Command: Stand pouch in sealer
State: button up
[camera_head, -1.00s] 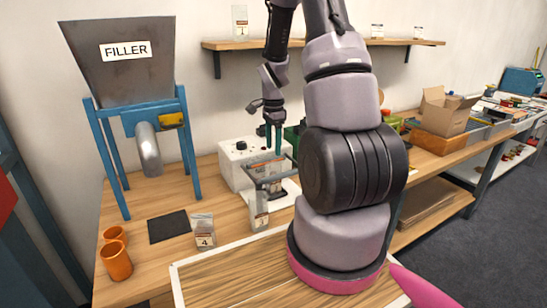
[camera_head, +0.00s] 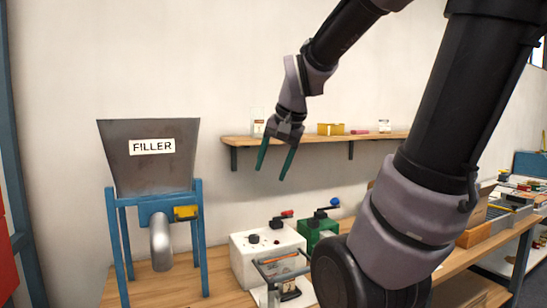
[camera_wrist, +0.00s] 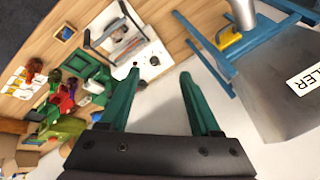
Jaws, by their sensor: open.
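The sealer is a white box (camera_head: 262,256) with dark knobs and a metal frame (camera_head: 268,282) at its front, on the wooden bench. A small clear pouch (camera_head: 290,291) with dark contents shows at the frame, low in the head view; its base is hard to make out. My gripper (camera_head: 272,173), with green fingers, is open and empty, high above the sealer and in front of the wall shelf. In the wrist view my open gripper (camera_wrist: 157,82) has nothing between its fingers, and the sealer (camera_wrist: 148,62) lies beyond them.
The filler (camera_head: 150,160) on blue legs stands left of the sealer. A green machine (camera_head: 318,232) stands close on its right. A wall shelf (camera_head: 235,142) holds a pouch (camera_head: 257,122) and small items. Open air surrounds my gripper.

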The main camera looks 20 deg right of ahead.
jog(key=s+a+r+n+t, duration=0.1)
jog(key=s+a+r+n, duration=0.1)
jog(key=s, duration=0.4)
jog(key=shift+s+a+r+n+t+y, duration=0.25)
jog(key=shift+r+n+t+y, duration=0.15)
jog(key=shift+r+n, duration=0.3)
